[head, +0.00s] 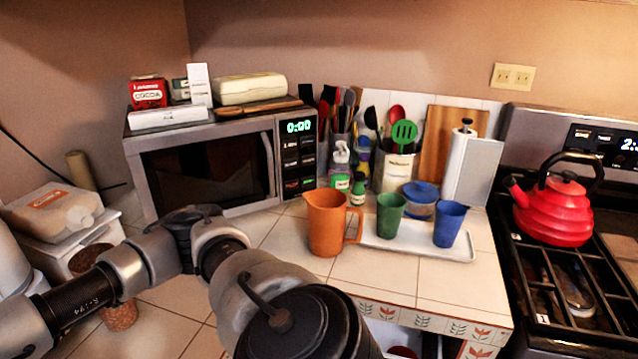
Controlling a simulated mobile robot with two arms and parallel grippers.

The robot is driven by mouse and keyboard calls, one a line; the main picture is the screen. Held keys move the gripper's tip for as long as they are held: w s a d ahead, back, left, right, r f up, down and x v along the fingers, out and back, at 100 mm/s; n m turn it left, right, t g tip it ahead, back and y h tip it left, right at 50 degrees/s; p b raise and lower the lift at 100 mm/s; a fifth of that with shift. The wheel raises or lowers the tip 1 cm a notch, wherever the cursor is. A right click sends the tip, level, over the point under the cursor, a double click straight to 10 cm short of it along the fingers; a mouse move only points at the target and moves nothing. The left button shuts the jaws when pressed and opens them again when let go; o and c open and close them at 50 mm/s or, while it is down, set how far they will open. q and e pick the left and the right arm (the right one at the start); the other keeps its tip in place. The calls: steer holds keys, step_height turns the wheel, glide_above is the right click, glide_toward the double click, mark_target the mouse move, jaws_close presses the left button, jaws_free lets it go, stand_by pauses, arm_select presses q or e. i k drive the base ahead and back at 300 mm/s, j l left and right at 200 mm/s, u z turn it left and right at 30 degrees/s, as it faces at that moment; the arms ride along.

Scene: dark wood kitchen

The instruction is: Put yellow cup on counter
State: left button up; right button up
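No yellow cup shows in the head view. The tiled counter (385,280) holds an orange pitcher (326,226), a green cup (390,214) and a blue cup (449,224). The two cups stand upright on a white tray (415,244); the pitcher stands just left of it. My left arm reaches in from the left across the counter, and its thick wrist end fills the bottom centre. Its fingers are out of sight, so what they hold cannot be seen. My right gripper is not in view.
A microwave (210,165) stands at the back left, with boxes on top. Utensil holders and a paper towel roll (471,165) line the wall. The stove with a red kettle (555,208) is at right. Below the counter edge is an opening with a partly visible red item (403,352).

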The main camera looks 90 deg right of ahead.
mark_target(413, 282)
steer(key=i+l+z, duration=0.1)
steer(key=z, duration=2.3)
